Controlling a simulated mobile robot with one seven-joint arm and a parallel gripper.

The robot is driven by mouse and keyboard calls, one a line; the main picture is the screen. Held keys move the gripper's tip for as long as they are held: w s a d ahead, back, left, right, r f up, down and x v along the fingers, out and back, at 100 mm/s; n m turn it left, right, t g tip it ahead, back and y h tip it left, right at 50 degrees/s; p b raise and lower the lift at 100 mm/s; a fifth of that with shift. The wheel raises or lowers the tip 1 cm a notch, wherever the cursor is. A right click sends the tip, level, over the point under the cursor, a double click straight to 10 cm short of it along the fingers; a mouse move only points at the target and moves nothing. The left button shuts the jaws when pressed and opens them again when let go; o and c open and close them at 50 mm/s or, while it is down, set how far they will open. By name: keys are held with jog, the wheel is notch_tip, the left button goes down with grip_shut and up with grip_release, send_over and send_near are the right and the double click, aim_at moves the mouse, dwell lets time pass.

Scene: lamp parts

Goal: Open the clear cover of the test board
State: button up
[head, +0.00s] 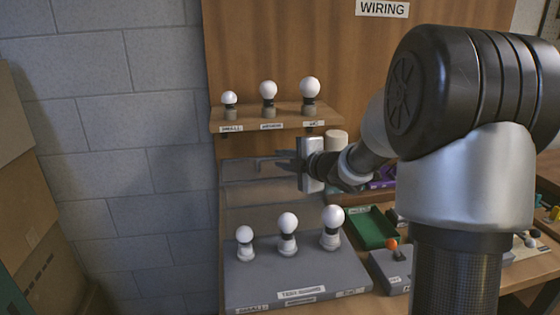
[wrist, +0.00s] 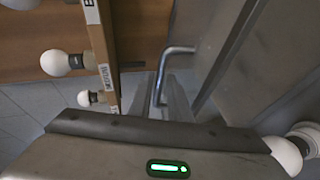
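The test board (head: 300,275) is a grey box with three white bulbs on its top, in the lower middle of the head view. The clear cover (head: 240,195) is a see-through panel with grey edges, raised and standing steeply behind the bulbs. Its panel also fills the right of the wrist view (wrist: 225,50). A bent metal handle (wrist: 160,75) runs between the two fingers of my gripper (wrist: 163,97), which look shut on it. In the head view my gripper (head: 280,161) is at the cover's upper edge, below the shelf. The fingertips are small there and partly blurred into the cover.
A wooden shelf (head: 265,118) with three bulbs is just above my gripper; it is close on the left in the wrist view (wrist: 105,50). A green tray (head: 372,228) and a grey box with an orange knob (head: 392,244) stand right of the board.

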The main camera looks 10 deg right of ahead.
jog(key=shift+w+a+f, duration=0.2)
jog(key=shift+w+a, duration=0.1)
jog(key=shift+w, duration=0.35)
grip_shut()
